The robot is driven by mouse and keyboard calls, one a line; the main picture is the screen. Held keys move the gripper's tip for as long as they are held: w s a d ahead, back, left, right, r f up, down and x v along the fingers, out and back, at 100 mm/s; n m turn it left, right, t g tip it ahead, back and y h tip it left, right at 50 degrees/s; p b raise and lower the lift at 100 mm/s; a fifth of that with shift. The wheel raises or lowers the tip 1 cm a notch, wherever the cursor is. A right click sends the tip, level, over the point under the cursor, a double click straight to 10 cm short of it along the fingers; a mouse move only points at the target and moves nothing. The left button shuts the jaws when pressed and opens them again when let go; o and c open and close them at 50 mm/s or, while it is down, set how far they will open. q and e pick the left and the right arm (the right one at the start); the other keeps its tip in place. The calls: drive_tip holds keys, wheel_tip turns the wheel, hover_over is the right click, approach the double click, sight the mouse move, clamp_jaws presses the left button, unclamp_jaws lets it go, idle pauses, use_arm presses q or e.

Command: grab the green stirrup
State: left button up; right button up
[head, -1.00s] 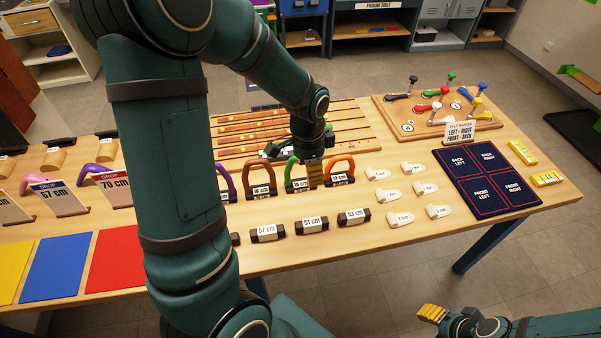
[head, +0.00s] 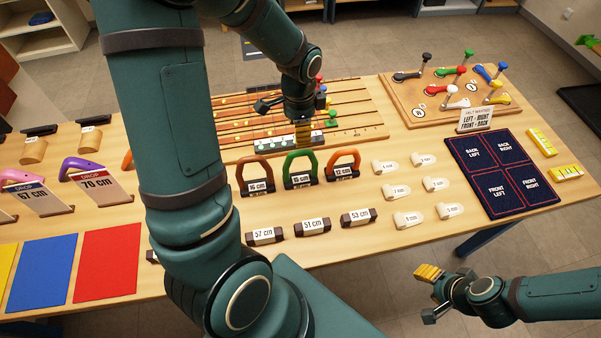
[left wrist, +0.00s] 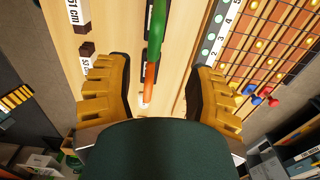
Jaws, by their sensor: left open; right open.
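The green stirrup (head: 287,166) stands upright in a dark holder labelled 15 cm, between two orange-brown stirrups. My left gripper (head: 302,133) is open and empty, just beyond and above the green stirrup in the head view. In the left wrist view the green stirrup (left wrist: 158,22) shows near the top, between the lines of the two spread yellow fingers of my left gripper (left wrist: 158,88). The orange stirrup (left wrist: 150,78) lies nearer the middle between these fingers. My right gripper (head: 428,294) is open and empty, off the table's front edge.
The brown-orange stirrup labelled 16 cm (head: 243,172) and the orange stirrup labelled 12 cm (head: 329,161) stand close on either side. Dark-ended blocks with cm labels (head: 312,226) lie in front. A slatted wooden board (head: 360,112) lies behind.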

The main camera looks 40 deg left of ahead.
sight(300, 151)
use_arm(q)
wheel_tip(300, 151, down, 3)
drive_tip(key=shift+r, duration=0.1)
drive_tip(key=shift+s+d+f, duration=0.1)
drive_tip(key=shift+d+f, duration=0.05)
drive_tip(key=shift+f, duration=1.35)
drive_tip(key=shift+s+d+f, duration=0.1)
drive_tip(key=shift+f, duration=1.4)
clamp_jaws()
